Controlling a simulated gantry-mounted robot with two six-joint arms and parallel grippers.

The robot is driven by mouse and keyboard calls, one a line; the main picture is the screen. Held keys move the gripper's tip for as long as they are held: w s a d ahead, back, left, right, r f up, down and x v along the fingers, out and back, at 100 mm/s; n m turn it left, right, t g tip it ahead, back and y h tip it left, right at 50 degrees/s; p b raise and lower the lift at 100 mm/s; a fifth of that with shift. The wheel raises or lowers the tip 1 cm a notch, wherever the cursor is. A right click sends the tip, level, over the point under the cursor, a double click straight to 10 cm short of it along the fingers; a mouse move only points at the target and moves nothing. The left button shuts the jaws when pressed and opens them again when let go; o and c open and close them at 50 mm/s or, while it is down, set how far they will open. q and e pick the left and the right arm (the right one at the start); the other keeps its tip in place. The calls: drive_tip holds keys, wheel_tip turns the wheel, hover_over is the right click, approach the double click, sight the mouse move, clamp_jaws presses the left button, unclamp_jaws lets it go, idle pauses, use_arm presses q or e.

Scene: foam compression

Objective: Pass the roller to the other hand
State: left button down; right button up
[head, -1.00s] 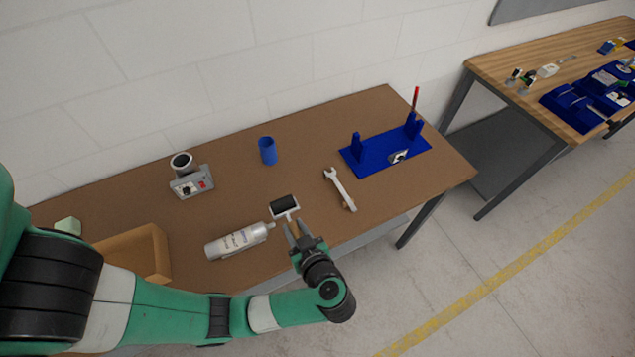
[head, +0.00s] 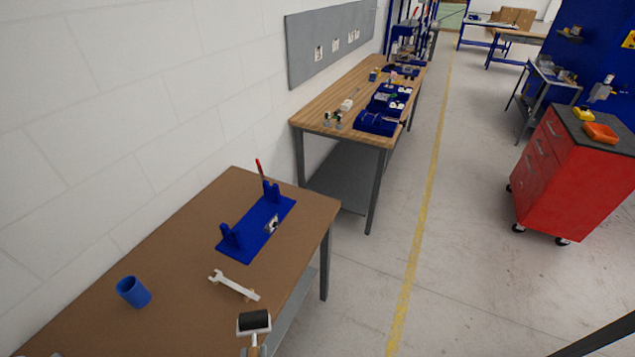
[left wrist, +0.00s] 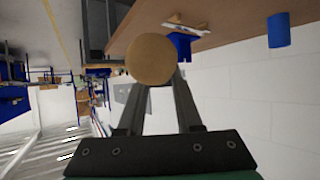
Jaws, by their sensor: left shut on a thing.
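The roller (head: 254,322) has a black cylinder and a light handle. In the head view it is at the bottom edge, with its black end up and the handle running down out of the picture. In the left wrist view the round tan end of the roller's handle (left wrist: 151,56) sits at the fingertips. My left gripper (left wrist: 157,84) is shut on that handle. The handle end hides part of the fingertips. My right gripper is not in view.
The brown table (head: 190,235) holds a white wrench (head: 234,286), a blue cup (head: 133,292) and a blue stand (head: 257,232). A wooden bench (head: 350,90) with blue trays stands behind. A red cabinet (head: 575,175) is at the right. The floor between is clear.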

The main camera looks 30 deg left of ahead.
use_arm(q)
wheel_tip(320, 180, up, 15)
drive_tip(key=w+d+n+g+y+p, duration=0.1)
drive_tip(key=n+g+y+p, duration=0.1)
drive_tip(key=p, duration=1.6)
drive_tip(key=shift+w+d+n+p, duration=0.3)
drive_tip(key=shift+n, duration=0.2)
